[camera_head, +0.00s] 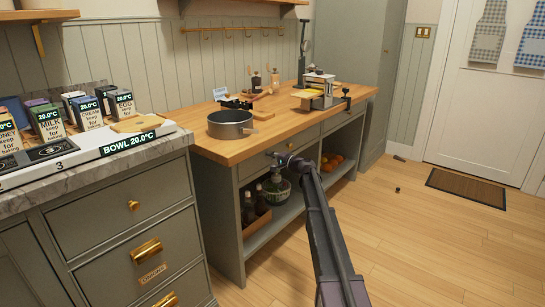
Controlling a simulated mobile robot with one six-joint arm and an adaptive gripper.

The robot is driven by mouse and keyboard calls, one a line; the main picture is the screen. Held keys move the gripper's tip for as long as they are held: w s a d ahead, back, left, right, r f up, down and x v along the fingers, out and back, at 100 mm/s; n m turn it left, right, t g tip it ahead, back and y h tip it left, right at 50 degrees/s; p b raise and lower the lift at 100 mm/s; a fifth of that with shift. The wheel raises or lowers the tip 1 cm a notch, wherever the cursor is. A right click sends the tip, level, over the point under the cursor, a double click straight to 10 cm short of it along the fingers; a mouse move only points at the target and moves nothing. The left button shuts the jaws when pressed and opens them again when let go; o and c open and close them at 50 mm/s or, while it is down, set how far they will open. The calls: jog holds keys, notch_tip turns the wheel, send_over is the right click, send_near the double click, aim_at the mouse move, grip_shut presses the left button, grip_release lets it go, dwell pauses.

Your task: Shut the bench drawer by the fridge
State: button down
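The wooden-topped bench (285,118) stands along the wall, with grey-green drawer fronts under its top. The left drawer front (252,166) is partly behind my gripper; it looks about flush, but I cannot tell whether a small gap is left. The right drawer front (340,119) looks flush with the frame. My gripper (281,158) is at the left drawer front, near its handle area; contact and finger opening are too small to make out. A tall grey-green unit (358,50) stands beyond the bench's right end; I cannot tell whether it is the fridge.
A dark pot (231,124) stands on the bench top near its front edge. The lower shelf (270,222) holds bottles and oranges (332,161). A marble-topped counter (85,170) with cartons is at left. The floor (420,235) at right is mostly clear, with a dark mat (466,188) by the door.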

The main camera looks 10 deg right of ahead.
jog(key=shift+w+a+r, duration=0.15)
jog(key=shift+w+a, duration=0.1)
jog(key=shift+w, duration=0.3)
jog(key=shift+d, duration=0.1)
jog(key=v, duration=1.5)
jog(key=shift+s, duration=0.1)
jog(key=s+a+f+n+g+h+p, duration=0.1)
jog(key=s+a+f+n+g, duration=0.2)
jog(key=s+a+f+g, duration=0.45)
jog(key=s+a+f+n+g+h, duration=0.2)
jog(key=s+a+f+n, duration=0.2)
jog(key=s+a, duration=0.65)
jog(key=s+d+f+n+g+h+p, duration=0.15)
jog(key=s+h, duration=0.25)
jog(key=s, duration=0.8)
jog(key=s+d+f+n+g+h+p, duration=0.1)
jog(key=s+d+f+n+g+h, duration=0.2)
jog(key=s, duration=1)
notch_tip(320, 180, up, 37)
jog(key=a+m+h+p, duration=0.1)
jog(key=p, duration=3.5)
jog(key=shift+w+a+p, duration=0.2)
jog(key=shift+p, duration=0.1)
